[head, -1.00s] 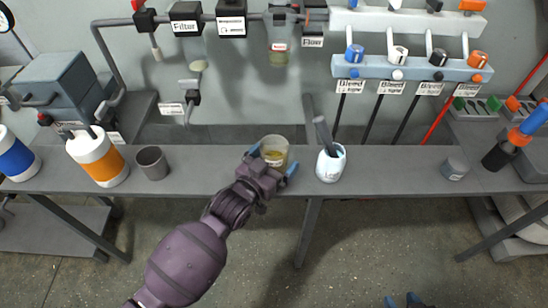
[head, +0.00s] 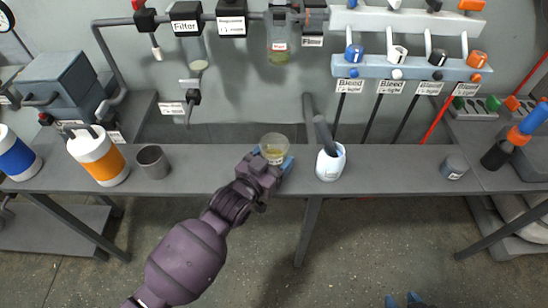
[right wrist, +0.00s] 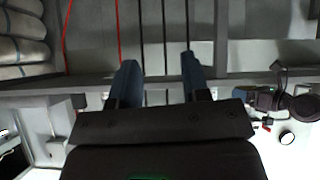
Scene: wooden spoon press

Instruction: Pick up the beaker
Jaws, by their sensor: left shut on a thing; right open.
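The beaker (head: 274,146) is a clear glass with some yellowish liquid, at the middle of the grey bench in the head view. My left gripper (head: 271,160) is shut on the beaker, its blue fingers at the beaker's sides; the lower part of the beaker is partly hidden by the gripper. Whether the beaker touches the bench is hard to tell. My right gripper (head: 404,300) shows at the bottom edge of the head view, away from the bench. In the right wrist view the right gripper (right wrist: 160,75) is open and empty.
A white mug with a dark pestle-like handle (head: 330,163) stands right of the beaker. A grey cup (head: 153,162) and an orange-banded canister (head: 99,158) stand to the left. A small grey cup (head: 455,168) is further right. The bench (head: 395,170) is clear between these.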

